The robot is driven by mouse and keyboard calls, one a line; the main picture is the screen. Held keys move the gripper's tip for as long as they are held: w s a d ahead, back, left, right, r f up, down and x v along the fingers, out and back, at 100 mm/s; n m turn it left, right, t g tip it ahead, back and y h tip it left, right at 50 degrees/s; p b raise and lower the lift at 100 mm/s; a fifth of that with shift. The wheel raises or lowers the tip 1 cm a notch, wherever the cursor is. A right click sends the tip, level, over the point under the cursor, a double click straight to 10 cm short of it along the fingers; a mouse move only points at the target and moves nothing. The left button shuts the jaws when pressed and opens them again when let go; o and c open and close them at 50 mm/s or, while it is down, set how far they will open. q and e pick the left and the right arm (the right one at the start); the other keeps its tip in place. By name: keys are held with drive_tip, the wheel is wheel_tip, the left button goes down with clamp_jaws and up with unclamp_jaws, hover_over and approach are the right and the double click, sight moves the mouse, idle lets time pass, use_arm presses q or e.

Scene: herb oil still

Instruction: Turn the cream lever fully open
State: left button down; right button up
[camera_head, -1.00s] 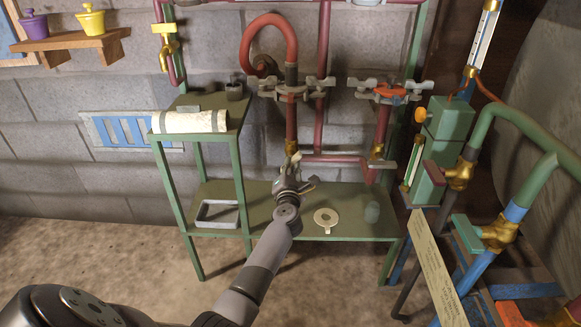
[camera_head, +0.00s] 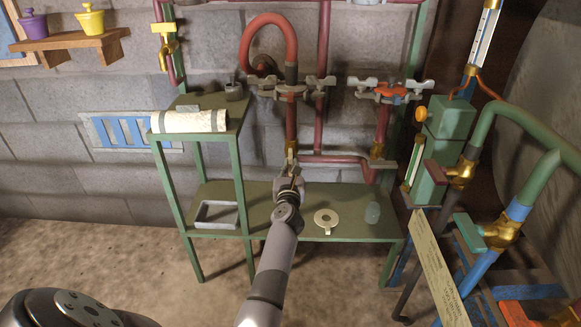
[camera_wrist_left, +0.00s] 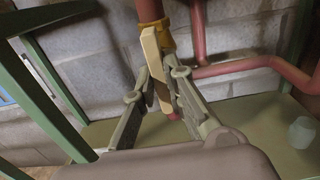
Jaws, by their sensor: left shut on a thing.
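The cream lever (camera_wrist_left: 154,68) is a flat pale bar on a brass valve (camera_wrist_left: 164,35) at the lower end of a dark red pipe (camera_wrist_left: 149,9). It hangs down roughly in line with the pipe. In the left wrist view my left gripper (camera_wrist_left: 160,82) has one finger on each side of the lever and is shut on it. In the head view my left gripper (camera_head: 290,172) is just below the brass valve (camera_head: 291,147) and hides most of the lever. My right gripper is not in view.
The green lower shelf (camera_head: 263,219) holds a round pale disc (camera_head: 326,217) and a glass jar (camera_head: 373,212). A white roll (camera_head: 190,122) lies on the upper shelf at the left.

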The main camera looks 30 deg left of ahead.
use_arm(q)
drive_tip(key=shift+f, duration=0.1)
idle(0.5)
drive_tip(key=c, duration=1.7)
unclamp_jaws()
drive_tip(key=shift+o, duration=0.2)
drive_tip(key=v, duration=0.7)
drive_tip(key=shift+s, duration=0.25)
drive_tip(key=shift+d, duration=0.15)
